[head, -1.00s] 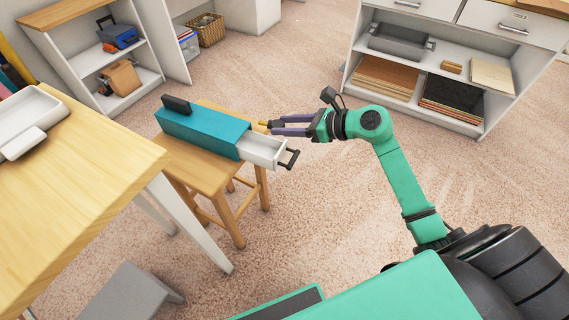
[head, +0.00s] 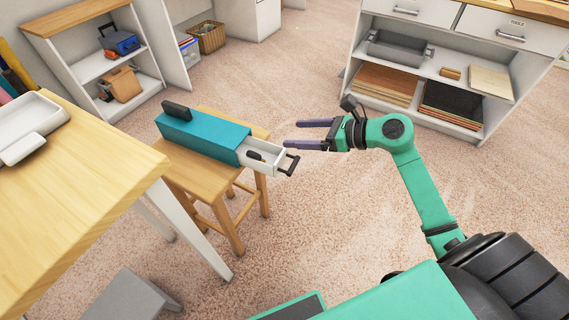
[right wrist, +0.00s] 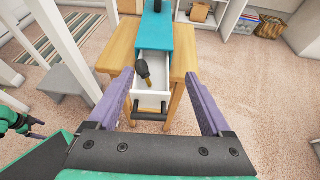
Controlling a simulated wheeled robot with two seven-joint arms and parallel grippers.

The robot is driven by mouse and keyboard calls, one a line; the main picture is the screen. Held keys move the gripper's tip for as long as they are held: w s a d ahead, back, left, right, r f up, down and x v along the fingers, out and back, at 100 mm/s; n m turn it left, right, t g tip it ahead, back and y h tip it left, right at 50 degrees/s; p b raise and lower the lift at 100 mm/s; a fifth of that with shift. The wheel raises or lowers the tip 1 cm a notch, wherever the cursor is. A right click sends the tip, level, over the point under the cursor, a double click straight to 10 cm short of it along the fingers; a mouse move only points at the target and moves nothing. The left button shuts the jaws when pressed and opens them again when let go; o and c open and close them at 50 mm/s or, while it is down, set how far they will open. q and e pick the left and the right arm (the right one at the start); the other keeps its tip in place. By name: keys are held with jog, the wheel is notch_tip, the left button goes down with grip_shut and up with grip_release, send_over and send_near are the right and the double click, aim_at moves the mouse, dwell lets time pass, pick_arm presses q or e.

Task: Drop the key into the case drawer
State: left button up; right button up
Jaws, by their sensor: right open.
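The key (right wrist: 144,72), with a dark head and a brass-coloured end, lies in the open white drawer (right wrist: 153,100) of the teal case (head: 205,133). In the head view the key (head: 255,156) shows as a small dark shape in the drawer (head: 272,165). The case stands on a wooden stool. My right gripper (head: 287,134) is open and empty, its purple fingers apart, just above and beside the drawer's handle end. My left gripper (right wrist: 36,128) shows small at the left of the right wrist view; its jaw state is unclear.
The wooden stool (head: 190,178) carries the case. A wooden table (head: 100,190) with a white tray stands at the left. A grey step (head: 130,295) sits on the floor below it. A white shelf unit (head: 450,70) stands at the back right. Carpet between is clear.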

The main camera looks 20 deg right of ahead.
pick_arm(q)
jog(key=shift+w+d, duration=0.15)
jog(key=shift+w, duration=0.25)
pick_arm(e)
jog(key=v, duration=1)
jog(key=shift+s, duration=0.15)
pick_arm(q)
jog(key=shift+s, duration=0.1)
pick_arm(e)
jog(key=shift+d, duration=0.1)
